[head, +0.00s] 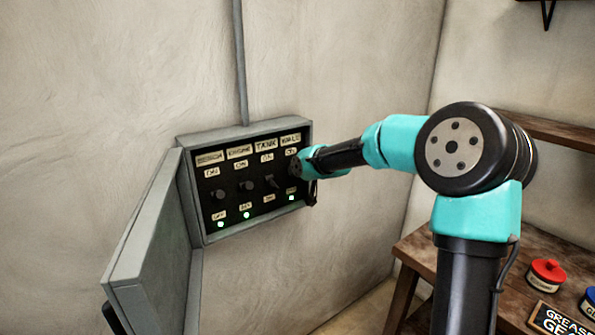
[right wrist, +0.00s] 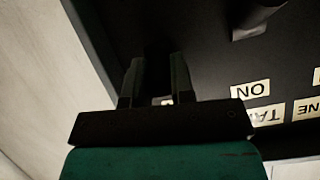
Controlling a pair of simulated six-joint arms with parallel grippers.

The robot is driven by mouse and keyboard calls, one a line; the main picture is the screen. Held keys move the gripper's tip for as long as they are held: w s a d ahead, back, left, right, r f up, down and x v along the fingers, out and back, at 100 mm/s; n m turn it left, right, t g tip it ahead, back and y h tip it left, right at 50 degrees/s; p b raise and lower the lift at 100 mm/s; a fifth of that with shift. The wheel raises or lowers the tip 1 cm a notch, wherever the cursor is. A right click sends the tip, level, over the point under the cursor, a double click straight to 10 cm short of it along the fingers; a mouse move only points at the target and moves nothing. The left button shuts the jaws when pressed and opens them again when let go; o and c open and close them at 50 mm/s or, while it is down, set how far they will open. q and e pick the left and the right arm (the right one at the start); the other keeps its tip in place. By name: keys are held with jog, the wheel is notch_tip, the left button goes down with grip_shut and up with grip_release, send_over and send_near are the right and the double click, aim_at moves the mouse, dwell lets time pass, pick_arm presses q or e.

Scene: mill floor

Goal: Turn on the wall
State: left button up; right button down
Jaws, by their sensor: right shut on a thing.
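A grey control box (head: 309,135) is mounted on the wall, with a black panel of labelled switches. The rightmost column carries the label "WALL" (head: 290,139), with an ON tag above and a green light (head: 291,198) lit at its bottom. My right gripper (head: 297,167) is at that column, its fingers against the panel, and hides the wall switch. In the right wrist view, the two fingers of my right gripper (right wrist: 155,82) reach to the black panel, shut on the switch, which is barely seen. My left gripper is not in view.
The box's door (head: 145,245) hangs open to the left. Other levers stand left of my gripper: the tank switch (head: 272,181), the engine switch (head: 247,185) and the leftmost switch (head: 219,195). A wooden bench (head: 440,262) with a red-lidded tin (head: 547,272) is at lower right.

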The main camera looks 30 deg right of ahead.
jog(key=c, duration=1)
grip_release()
jog(key=v, duration=1.7)
jog(key=shift+s+d+r, duration=0.1)
jog(key=shift+s, duration=0.05)
